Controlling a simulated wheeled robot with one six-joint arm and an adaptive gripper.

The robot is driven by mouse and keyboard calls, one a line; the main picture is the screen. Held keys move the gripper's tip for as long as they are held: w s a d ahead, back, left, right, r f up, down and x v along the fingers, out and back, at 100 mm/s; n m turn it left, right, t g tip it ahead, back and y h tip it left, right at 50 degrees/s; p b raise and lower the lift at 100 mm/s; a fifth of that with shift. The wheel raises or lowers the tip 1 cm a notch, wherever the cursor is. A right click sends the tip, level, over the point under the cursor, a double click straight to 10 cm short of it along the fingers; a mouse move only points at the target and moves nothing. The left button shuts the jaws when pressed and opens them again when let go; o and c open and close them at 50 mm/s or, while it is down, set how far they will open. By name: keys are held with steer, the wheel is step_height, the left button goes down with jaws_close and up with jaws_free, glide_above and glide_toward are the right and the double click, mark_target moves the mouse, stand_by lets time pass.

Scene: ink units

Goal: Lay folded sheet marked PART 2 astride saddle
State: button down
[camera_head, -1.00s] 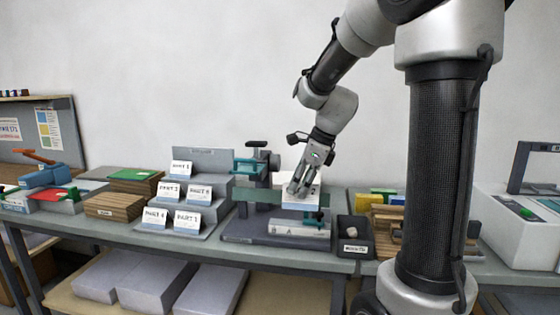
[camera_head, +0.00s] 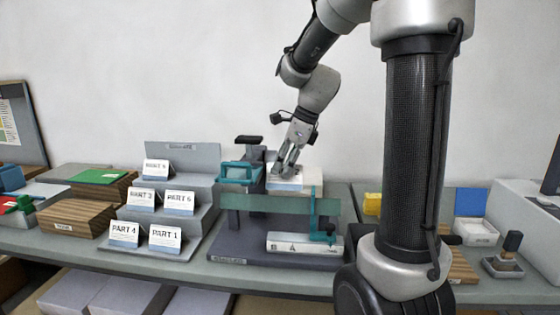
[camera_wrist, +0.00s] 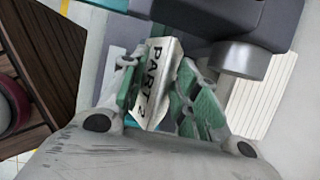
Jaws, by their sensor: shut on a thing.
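My gripper (camera_head: 287,172) is shut on the folded sheet marked PART 2 (camera_wrist: 158,72), which shows between the green finger pads in the wrist view. In the head view a white and blue piece of the sheet (camera_head: 284,184) shows under the fingertips. The bench machine has a dark base (camera_head: 262,247), teal clamps and a long green bar (camera_head: 283,203) that looks like the saddle. The sheet is behind and above this bar in the picture; I cannot tell whether they touch.
A grey stepped rack (camera_head: 190,160) left of the machine holds several other folded sheets marked PART. Wooden blocks (camera_head: 75,217) lie farther left. A teal clamp (camera_head: 324,214) rises at the bar's right end. A small stamp tray (camera_head: 502,266) is at the right.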

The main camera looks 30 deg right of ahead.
mark_target(283, 197)
steer(key=shift+w+f, duration=0.1)
steer(key=shift+f, duration=4.3)
steer(key=shift+f, duration=0.2)
steer(key=c, duration=1)
jaws_free()
steer(key=shift+r, duration=4.05)
